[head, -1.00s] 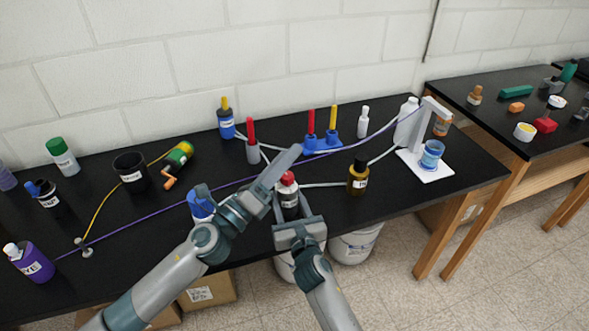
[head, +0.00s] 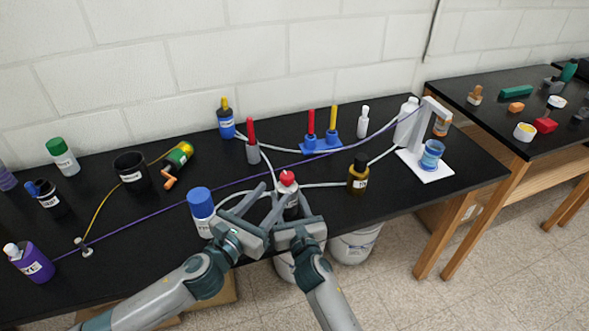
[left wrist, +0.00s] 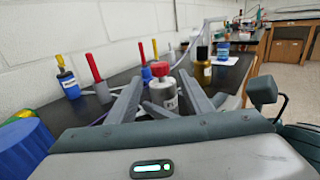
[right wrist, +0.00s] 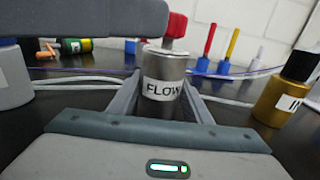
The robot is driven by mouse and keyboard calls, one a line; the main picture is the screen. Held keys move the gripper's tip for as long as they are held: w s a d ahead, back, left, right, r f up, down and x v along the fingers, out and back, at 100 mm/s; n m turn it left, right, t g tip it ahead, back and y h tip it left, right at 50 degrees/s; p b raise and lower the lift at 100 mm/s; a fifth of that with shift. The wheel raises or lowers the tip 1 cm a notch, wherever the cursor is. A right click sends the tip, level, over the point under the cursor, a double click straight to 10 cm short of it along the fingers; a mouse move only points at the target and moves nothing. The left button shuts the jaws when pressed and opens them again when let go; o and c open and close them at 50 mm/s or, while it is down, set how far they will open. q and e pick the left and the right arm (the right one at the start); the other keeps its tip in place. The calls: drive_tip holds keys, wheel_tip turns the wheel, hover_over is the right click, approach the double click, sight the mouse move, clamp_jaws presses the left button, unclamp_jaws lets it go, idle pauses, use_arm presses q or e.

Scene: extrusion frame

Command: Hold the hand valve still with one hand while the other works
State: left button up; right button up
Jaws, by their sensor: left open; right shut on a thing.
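The hand valve is a grey cylinder with a red knob (head: 287,179) and a label that reads FLOW (right wrist: 162,90) in the right wrist view. It stands upright near the table's front edge. My right gripper (head: 292,208) is shut on its body, one finger on each side. My left gripper (head: 263,200) is open beside it, coming from the left. In the left wrist view the red knob (left wrist: 160,69) shows between the spread left fingers. In the right wrist view a left finger (right wrist: 85,20) passes close to the knob; I cannot tell whether they touch.
A blue-capped bottle (head: 201,206) stands just left of my left gripper. An amber bottle (head: 358,177) stands to the right. White hoses (head: 330,185) and a purple cord (head: 160,206) cross the table. Red-handled (head: 252,140) and yellow-handled items stand behind.

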idle(0.4)
use_arm(q)
drive_tip(key=x, duration=1.2)
drive_tip(key=c, duration=1.1)
drive_tip(key=shift+o, duration=0.2)
drive_tip(key=m+g+h, duration=0.3)
drive_tip(key=shift+s+d+h, duration=0.3)
drive_tip(key=shift+d+h, duration=0.05)
drive_tip(key=shift+h, duration=0.05)
